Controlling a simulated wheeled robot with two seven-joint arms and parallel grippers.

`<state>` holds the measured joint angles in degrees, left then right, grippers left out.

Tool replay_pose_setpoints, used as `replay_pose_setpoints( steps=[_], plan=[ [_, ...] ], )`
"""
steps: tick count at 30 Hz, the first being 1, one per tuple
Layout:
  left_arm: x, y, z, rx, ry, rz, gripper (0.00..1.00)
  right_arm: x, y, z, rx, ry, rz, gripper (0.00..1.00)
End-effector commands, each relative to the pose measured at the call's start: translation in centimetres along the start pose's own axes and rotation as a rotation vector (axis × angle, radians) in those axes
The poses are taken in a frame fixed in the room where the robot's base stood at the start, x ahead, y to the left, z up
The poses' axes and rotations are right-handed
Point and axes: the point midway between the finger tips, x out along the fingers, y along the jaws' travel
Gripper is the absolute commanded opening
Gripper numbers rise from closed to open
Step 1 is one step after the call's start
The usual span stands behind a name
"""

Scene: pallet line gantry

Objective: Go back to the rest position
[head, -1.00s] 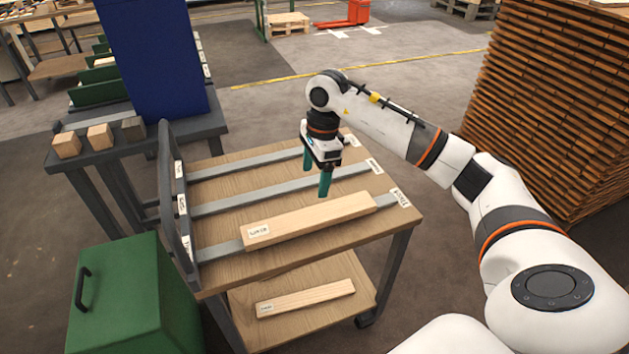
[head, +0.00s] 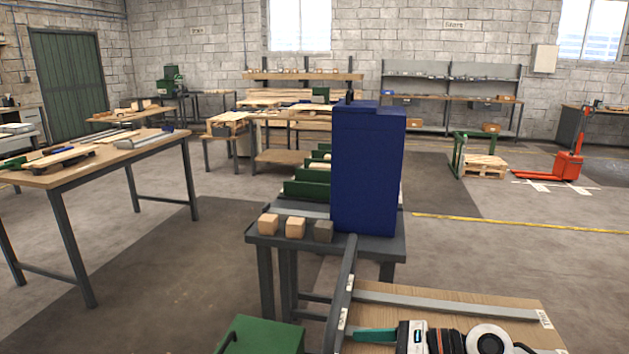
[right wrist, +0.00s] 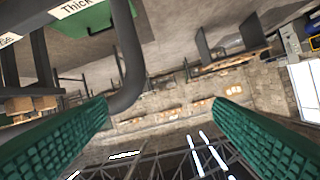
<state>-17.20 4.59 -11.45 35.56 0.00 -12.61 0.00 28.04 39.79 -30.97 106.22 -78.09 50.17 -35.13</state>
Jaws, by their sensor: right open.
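My right gripper (head: 362,336) is low in the head view, turned sideways over the wooden cart top (head: 500,305), with its fingers pointing left. In the right wrist view its two teal fingers (right wrist: 160,106) are wide apart with nothing between them. The rest of the right arm is cut off by the bottom edge of the head view. My left gripper is in neither view.
The cart's grey end rail (head: 343,290) stands just left of the gripper. Behind it is a dark stand (head: 270,241) with several small blocks and a tall blue box (head: 365,170). A green box (head: 262,336) is at lower left. Open floor lies left.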

Motion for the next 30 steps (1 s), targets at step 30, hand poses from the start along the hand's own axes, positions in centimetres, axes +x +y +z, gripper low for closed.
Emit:
replay_pose_setpoints(
  steps=[30],
  plan=[
    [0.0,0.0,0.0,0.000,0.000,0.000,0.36,-12.1,-6.6,24.2,-2.347,-1.527,-0.857,0.76]
  ],
)
